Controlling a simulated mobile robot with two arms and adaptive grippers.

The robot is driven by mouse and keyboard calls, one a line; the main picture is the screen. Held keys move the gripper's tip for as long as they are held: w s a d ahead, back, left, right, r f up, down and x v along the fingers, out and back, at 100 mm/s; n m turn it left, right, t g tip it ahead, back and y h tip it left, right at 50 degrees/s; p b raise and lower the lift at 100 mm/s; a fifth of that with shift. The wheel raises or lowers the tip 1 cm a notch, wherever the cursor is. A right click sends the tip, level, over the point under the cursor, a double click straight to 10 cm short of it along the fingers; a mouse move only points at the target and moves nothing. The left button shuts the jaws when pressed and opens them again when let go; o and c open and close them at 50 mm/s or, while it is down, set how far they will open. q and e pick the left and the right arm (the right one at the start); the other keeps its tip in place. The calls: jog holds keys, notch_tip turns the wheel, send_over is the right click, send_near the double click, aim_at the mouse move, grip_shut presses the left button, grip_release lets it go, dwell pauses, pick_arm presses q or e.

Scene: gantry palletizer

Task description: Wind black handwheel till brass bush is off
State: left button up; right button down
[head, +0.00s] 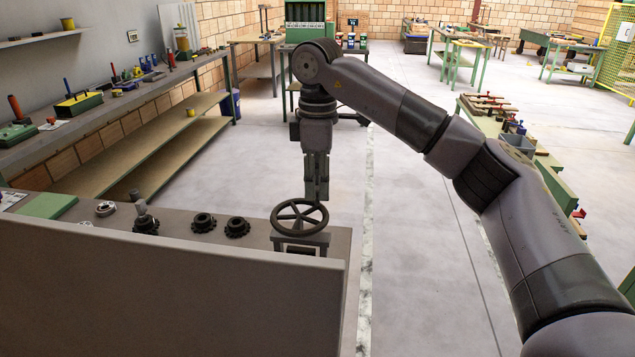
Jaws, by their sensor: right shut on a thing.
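The black handwheel (281,216) is a spoked ring lying flat on a small grey stand at the right end of the grey bench top. My right gripper (317,195) points straight down from above and its fingers are shut at the far right part of the wheel's rim. The fingers hide a small part of the wheel, and the exact grip point is too small to make out. I cannot pick out a brass bush in the head view. My left gripper is not in view.
On the grey bench top (180,214), left of the wheel, stand two dark toothed knobs (203,222) (237,227), a dark fitting with an upright lever (143,217) and a pale ring (105,208). A grey panel (170,290) fills the near left. Open floor lies right of the bench.

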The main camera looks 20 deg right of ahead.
jog(key=c, duration=1.5)
grip_release()
jog(key=shift+r, duration=0.15)
notch_tip(320, 180, up, 12)
jog(key=shift+f, duration=0.1)
